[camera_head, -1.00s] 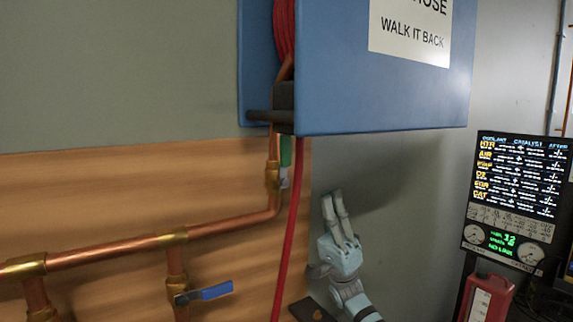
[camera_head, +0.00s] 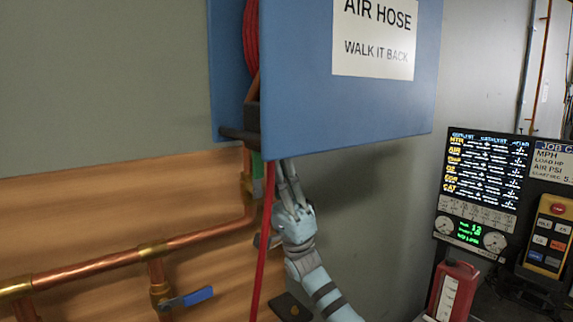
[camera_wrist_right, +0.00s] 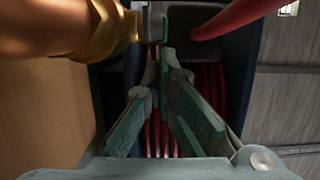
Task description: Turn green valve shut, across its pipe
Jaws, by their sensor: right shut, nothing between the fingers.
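The green valve handle (camera_head: 257,164) sits on the vertical copper riser, just under the blue hose box. It looks upright, along its pipe, and the red hose partly hides it. In the right wrist view a small green piece of the handle (camera_wrist_right: 165,28) shows beside the brass fitting (camera_wrist_right: 108,30). My right gripper (camera_head: 286,168) points up just right of the handle and the hose, below the box. In the wrist view its fingers (camera_wrist_right: 160,72) converge, shut and empty, just short of the handle. I cannot tell whether they touch it. My left gripper is out of view.
The blue hose box (camera_head: 350,100) overhangs my right gripper. The red hose (camera_head: 263,245) hangs close to its left. A blue-handled valve (camera_head: 190,298) sits on the lower pipe. A display panel (camera_head: 482,185) and red canister (camera_head: 452,290) stand to the right.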

